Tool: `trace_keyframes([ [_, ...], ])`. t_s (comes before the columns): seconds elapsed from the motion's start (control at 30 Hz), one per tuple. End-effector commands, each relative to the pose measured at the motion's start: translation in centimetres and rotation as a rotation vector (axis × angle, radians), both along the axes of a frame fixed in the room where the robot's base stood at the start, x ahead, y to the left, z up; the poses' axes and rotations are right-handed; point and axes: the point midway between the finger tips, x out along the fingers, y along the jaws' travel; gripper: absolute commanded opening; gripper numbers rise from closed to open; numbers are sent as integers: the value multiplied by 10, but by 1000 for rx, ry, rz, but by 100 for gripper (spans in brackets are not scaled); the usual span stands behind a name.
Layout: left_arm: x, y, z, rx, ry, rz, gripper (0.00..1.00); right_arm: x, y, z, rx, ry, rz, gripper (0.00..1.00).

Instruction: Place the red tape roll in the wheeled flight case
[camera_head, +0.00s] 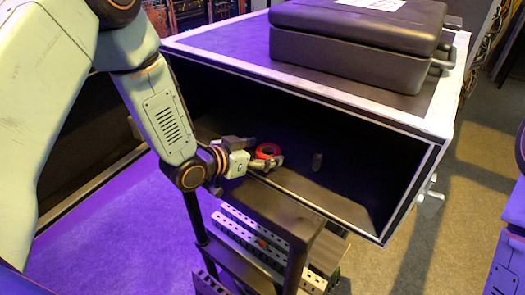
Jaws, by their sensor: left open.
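The red tape roll (268,150) is a small red ring just inside the open front of the wheeled flight case (408,122), near the lower front edge. The case is a dark box with pale metal edging, and its wheels are not visible. My left gripper (266,152) reaches into the opening from the left. Its fingers are open, one on either side of the roll, and partly cover it. I cannot tell whether they touch the roll. The roll appears to sit at the case floor. My right gripper is out of view.
A black hard case (350,48) lies on top of the flight case. A dark stand with perforated metal strips (262,250) is below the opening. Carpet is clear at right.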

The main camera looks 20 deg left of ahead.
Motion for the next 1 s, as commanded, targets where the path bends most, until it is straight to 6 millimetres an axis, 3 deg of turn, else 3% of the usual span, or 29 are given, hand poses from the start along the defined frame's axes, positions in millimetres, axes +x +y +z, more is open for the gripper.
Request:
trace_keyframes([
  [0.27, -1, 1, 7, 0, 0, 1, 80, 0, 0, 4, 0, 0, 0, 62],
  [0.6, -41, 23, 24, -7, -1, 5, 80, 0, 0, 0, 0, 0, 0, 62],
  [1.0, -73, 41, 40, -6, 1, 5, 80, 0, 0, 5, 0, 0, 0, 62],
])
